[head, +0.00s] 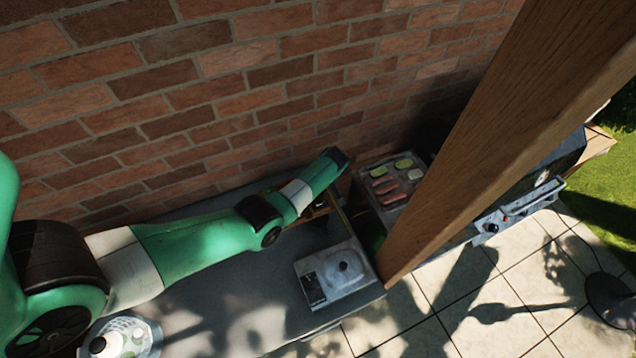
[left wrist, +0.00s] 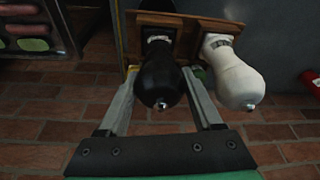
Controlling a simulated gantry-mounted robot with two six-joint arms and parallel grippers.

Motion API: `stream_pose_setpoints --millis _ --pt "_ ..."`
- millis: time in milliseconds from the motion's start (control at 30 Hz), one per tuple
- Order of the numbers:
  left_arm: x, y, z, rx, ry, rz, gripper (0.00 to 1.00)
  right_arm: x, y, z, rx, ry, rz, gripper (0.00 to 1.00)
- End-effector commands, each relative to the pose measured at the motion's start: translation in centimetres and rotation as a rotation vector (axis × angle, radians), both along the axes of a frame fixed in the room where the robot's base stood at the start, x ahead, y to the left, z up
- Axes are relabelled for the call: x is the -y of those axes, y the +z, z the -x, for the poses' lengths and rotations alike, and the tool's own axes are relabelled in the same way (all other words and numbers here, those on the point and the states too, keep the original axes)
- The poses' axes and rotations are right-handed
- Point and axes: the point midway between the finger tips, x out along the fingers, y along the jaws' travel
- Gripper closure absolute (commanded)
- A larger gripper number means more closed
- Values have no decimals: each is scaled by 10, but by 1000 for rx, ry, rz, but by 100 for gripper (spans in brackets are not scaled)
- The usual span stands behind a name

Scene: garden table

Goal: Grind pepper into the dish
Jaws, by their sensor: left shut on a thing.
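In the left wrist view my left gripper (left wrist: 161,82) has one finger on each side of a black mill (left wrist: 162,68) and is shut on it. The mill's rounded end with a small metal tip faces the camera. A white mill (left wrist: 232,74) of like shape is beside it, just right of the right finger. Both mills are at a wooden rack (left wrist: 188,22); I cannot tell whether the black one is clear of it. In the head view my left arm reaches to this rack (head: 318,209) and hides the mills. I cannot pick out the dish for certain. My right gripper is not in view.
A pale square item with a dark knob (head: 338,276) sits near the grey counter's (head: 225,300) front corner. A tray (head: 366,176) of sausages and green slices is beyond the rack. A wooden post (head: 480,145) crosses the right side. A brick wall (head: 200,90) backs the counter.

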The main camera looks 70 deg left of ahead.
Motion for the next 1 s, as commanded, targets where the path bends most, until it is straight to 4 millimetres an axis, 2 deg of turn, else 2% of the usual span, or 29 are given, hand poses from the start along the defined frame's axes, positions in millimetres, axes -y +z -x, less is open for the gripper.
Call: stream_pose_setpoints --millis 267,367,633,733,1000 --pt "-1 -2 -1 1 4 -1 100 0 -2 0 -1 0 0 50" --pt "-1 -5 -1 1 110 -2 100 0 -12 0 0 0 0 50" --pt "-1 -7 -1 1 544 -1 100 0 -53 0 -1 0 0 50" --pt "-1 -5 -1 2 612 -2 100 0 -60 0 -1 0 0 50" --pt "0 -1 0 0 639 -1 100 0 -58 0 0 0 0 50"
